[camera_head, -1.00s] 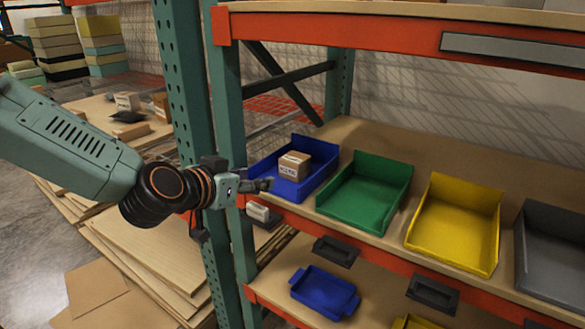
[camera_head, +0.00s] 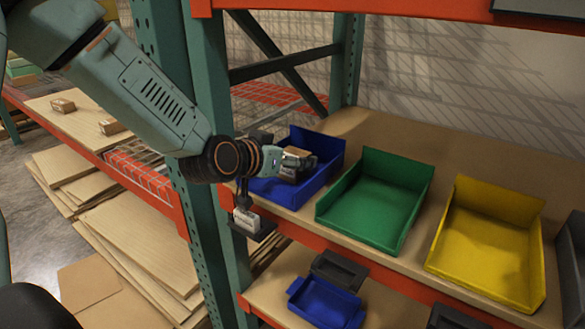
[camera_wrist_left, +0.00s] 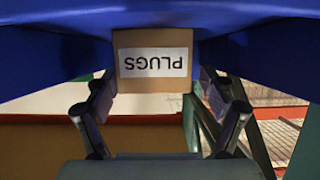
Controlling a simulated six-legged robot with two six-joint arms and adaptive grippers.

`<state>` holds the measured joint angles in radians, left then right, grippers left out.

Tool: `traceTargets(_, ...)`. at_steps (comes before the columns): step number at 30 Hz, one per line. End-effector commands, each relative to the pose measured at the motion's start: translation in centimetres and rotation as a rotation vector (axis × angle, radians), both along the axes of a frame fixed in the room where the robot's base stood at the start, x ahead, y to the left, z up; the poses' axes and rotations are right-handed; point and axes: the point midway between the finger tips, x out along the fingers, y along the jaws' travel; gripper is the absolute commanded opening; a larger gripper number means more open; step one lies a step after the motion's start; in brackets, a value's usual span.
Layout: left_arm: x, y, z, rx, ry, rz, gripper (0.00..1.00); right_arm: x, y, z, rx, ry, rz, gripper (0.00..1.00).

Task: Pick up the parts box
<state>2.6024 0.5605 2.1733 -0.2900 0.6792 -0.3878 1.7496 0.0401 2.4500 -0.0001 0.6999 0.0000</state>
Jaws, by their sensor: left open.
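The parts box (camera_head: 292,171) is a small brown carton in the blue bin (camera_head: 325,160) on the upper shelf. In the left wrist view the box (camera_wrist_left: 153,68) shows a white label reading PLUGS, upside down. My left gripper (camera_head: 298,159) reaches over the front of the blue bin and is at the box. Its fingers are open, one on each side of the box in the wrist view, with no clear grip on it. In the head view the gripper hides part of the box. My right gripper is not in view.
A green bin (camera_head: 373,200) and a yellow bin (camera_head: 490,240) stand to the right on the same shelf. A green upright post (camera_head: 210,130) stands close to my left arm. A small blue bin (camera_head: 325,303) is on the lower shelf. Wooden boards (camera_head: 130,235) are stacked at the left.

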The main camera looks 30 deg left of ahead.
Motion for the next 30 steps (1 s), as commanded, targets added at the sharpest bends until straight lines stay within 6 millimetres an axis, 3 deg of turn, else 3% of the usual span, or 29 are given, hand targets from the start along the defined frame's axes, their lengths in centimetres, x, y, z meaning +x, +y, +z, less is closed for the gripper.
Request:
traceTargets(11, 0.53, -0.25, -0.25, -0.001, 0.000, -0.004, 0.83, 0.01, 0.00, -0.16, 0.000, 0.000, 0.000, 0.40)
traceTargets(30, 0.95, -0.18, -0.26, 0.000, 0.000, -0.005, 0.30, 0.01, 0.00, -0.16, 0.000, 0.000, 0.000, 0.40)
